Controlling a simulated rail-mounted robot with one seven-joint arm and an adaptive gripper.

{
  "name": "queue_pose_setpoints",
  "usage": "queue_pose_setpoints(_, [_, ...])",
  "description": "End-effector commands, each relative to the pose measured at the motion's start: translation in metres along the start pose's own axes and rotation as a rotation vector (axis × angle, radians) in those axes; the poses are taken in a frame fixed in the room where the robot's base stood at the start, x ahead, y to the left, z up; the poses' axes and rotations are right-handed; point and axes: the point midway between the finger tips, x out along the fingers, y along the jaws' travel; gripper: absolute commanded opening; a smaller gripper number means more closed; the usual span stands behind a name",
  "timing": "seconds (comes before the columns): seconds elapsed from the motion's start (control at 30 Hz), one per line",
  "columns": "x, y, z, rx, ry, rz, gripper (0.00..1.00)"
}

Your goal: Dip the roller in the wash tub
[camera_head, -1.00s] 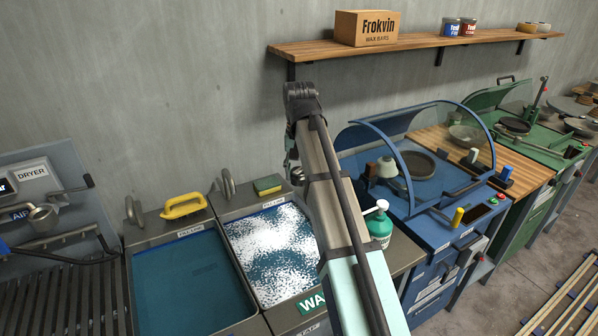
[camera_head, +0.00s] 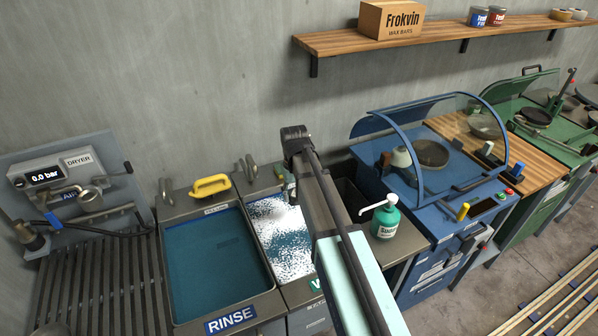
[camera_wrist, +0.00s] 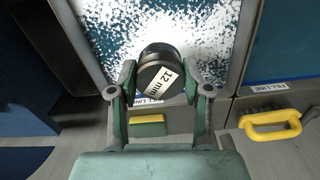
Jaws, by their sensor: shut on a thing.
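The wash tub (camera_head: 272,238) is a steel basin of blue water with white foam, left of my arm in the head view. Its foamy surface also fills the top of the wrist view (camera_wrist: 215,22). In the wrist view my gripper (camera_wrist: 159,76) is shut on the roller (camera_wrist: 153,58), a dark cylinder with a white "12 mm" label. The roller appears over the tub's back part, near the fill line label. I cannot tell whether it touches the water. In the head view my arm hides the roller and part of the tub.
The rinse tub (camera_head: 269,274) with a yellow-handled brush (camera_head: 210,186) behind it lies left of the wash tub. A green and yellow sponge (camera_wrist: 147,127) is on the back ledge. A green soap bottle (camera_head: 385,222) and a blue hooded machine (camera_head: 430,195) stand right of my arm.

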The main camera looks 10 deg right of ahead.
Motion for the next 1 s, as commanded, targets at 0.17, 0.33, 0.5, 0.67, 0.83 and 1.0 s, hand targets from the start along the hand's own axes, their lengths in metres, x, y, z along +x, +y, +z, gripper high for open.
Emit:
queue_pose_setpoints(0.17, [0.012,0.000,-0.012,-0.171,0.002,0.000,0.00])
queue_pose_setpoints(0.33, [0.014,0.000,-0.015,-0.239,0.001,0.000,0.00])
queue_pose_setpoints(0.5, [0.022,0.000,-0.015,-0.243,0.001,0.000,0.00])
queue_pose_setpoints(0.67, [0.037,0.000,-0.015,-0.242,0.001,0.000,0.00])
queue_pose_setpoints(0.83, [0.055,0.000,-0.015,-0.242,0.000,-0.001,0.00])
queue_pose_setpoints(1.0, [0.071,0.000,-0.015,-0.241,0.000,0.000,0.00])
